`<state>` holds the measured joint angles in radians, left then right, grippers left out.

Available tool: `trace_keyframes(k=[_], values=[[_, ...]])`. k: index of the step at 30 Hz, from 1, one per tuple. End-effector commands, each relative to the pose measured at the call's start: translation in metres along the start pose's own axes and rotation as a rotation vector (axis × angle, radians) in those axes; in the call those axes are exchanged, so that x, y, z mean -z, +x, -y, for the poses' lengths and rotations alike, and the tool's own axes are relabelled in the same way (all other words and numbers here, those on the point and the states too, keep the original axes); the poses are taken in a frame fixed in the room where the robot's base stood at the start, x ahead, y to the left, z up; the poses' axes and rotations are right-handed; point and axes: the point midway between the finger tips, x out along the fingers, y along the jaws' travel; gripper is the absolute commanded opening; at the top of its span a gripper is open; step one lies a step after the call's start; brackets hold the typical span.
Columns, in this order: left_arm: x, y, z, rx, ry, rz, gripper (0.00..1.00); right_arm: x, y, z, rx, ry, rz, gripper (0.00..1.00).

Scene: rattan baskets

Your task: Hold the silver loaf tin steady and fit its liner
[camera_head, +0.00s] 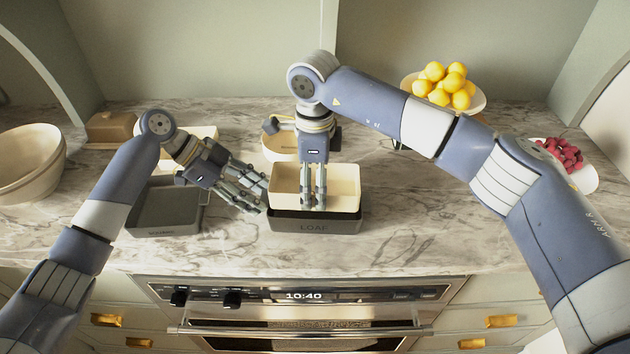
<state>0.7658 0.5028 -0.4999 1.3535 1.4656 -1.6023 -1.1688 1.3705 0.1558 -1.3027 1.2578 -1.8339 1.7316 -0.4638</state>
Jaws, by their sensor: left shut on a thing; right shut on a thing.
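The loaf tin (318,226), dark grey in this picture and marked LOAF, stands on the marble counter near its front edge. The cream liner (345,192) is over the tin, its walls standing above the dark rim. How deep it sits inside I cannot tell. My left gripper (262,196) is at the tin's left end, shut on the tin; the exact contact is small and partly hidden by its fingers. My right gripper (313,204) comes down from above with its fingers shut on the liner near the middle of its front wall.
Another dark grey tin (160,220) stands left, under my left arm, with a cream liner (205,132) behind. A round cream container (279,147) stands behind the loaf tin. Bowls of lemons (447,86) and red berries (566,154) are right, stacked bowls (28,165) left. Counter right of the tin is clear.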

Motion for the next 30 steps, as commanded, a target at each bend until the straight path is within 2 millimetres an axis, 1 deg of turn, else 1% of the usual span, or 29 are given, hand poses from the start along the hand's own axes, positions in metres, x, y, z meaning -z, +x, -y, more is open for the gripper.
trace_keyframes(k=[1,30], values=[[-0.003,0.001,0.0,0.0,-0.004,0.005,0.22,0.0,0.001,0.0,0.0,0.0,0.0,0.65],[-0.003,0.001,0.0,-0.001,-0.003,0.004,0.22,0.0,0.019,0.0,0.0,0.0,0.0,0.65]])
